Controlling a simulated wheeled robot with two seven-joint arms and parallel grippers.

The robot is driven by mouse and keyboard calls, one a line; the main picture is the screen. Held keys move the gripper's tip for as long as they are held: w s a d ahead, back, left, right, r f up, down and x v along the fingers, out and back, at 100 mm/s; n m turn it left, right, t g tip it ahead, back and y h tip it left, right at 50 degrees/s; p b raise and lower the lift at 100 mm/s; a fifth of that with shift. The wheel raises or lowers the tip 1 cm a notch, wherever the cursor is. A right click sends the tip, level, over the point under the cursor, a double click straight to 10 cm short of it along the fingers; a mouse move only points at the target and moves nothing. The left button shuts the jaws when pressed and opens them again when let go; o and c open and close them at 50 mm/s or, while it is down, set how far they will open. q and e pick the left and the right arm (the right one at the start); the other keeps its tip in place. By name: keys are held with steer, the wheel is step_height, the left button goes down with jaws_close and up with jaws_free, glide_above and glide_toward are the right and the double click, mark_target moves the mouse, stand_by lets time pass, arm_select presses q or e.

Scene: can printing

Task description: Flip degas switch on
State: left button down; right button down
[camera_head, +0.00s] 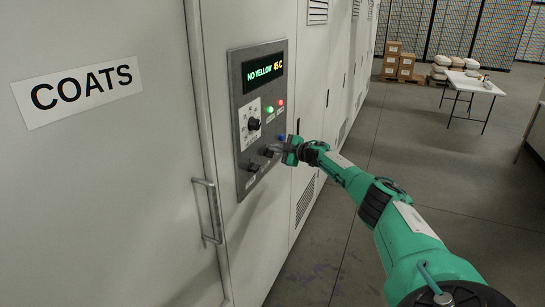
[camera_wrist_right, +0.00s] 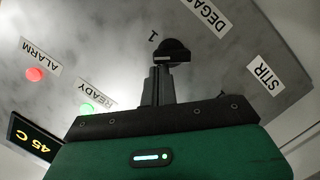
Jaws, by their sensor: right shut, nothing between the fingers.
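The degas switch is a black knob (camera_wrist_right: 173,50) in the right wrist view, with a "1" mark to its left and the DEGAS label (camera_wrist_right: 206,14) to its upper right. In the head view, a small black knob (camera_head: 267,152) sits low on the grey control panel (camera_head: 240,130), close to my right gripper (camera_head: 278,149). My right gripper is shut and empty, its fingertips (camera_wrist_right: 162,72) at the knob's edge in the wrist view. I cannot tell whether they touch. The fingers partly cover the panel there. My left gripper is not in view.
A cabinet handle (camera_head: 208,210) sticks out left.

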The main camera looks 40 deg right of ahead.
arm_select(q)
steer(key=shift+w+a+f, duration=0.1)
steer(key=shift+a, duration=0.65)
arm_select(e)
steer(key=shift+w+d+m, duration=0.1)
steer(key=shift+d+m, duration=0.05)
steer(key=shift+m, duration=0.55)
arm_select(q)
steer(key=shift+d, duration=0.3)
arm_select(e)
steer(key=shift+r, duration=0.1)
